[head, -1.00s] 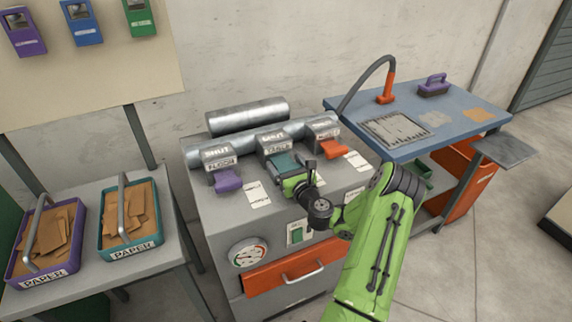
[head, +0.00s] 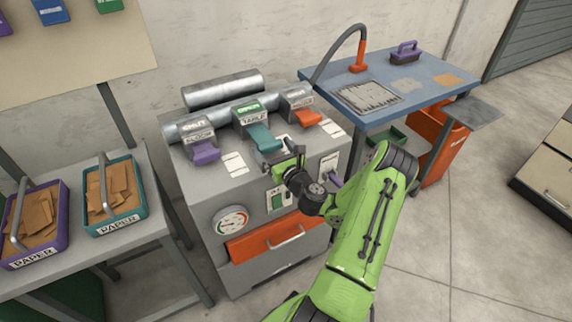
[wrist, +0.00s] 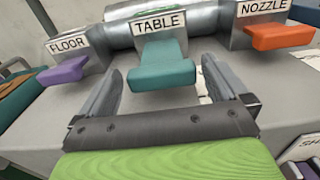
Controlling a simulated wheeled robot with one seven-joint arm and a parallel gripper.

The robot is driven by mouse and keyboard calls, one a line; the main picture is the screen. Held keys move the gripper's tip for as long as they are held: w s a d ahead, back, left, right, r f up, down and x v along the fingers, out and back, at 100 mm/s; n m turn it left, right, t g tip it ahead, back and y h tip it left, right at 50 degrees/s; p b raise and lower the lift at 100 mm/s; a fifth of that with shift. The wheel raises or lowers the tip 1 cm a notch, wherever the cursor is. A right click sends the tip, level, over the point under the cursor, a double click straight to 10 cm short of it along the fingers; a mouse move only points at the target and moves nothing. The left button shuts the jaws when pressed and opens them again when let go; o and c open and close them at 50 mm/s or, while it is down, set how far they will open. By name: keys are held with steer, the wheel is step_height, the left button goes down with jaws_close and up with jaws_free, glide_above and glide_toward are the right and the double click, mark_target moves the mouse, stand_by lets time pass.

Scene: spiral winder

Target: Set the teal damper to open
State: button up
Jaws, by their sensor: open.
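The teal damper (head: 261,136) is the middle of three on top of the grey machine, labelled TABLE. A green sign (head: 249,107) reading OPEN shows on its housing, and its teal handle points toward me. In the wrist view the teal handle (wrist: 160,72) lies ahead, between the lines of the two fingers. My gripper (head: 287,160) is open and empty, just in front of the handle and apart from it as far as I can see.
The purple FLOOR damper (head: 205,153) is to the left and the orange NOZZLE damper (head: 307,117) to the right; the FLOOR sign reads SHUT. A gauge (head: 230,220) and orange drawer (head: 275,237) are on the machine's front. A blue table (head: 425,95) stands right.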

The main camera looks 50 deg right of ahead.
steer(key=p+v, duration=0.4)
steer(key=v, duration=0.8)
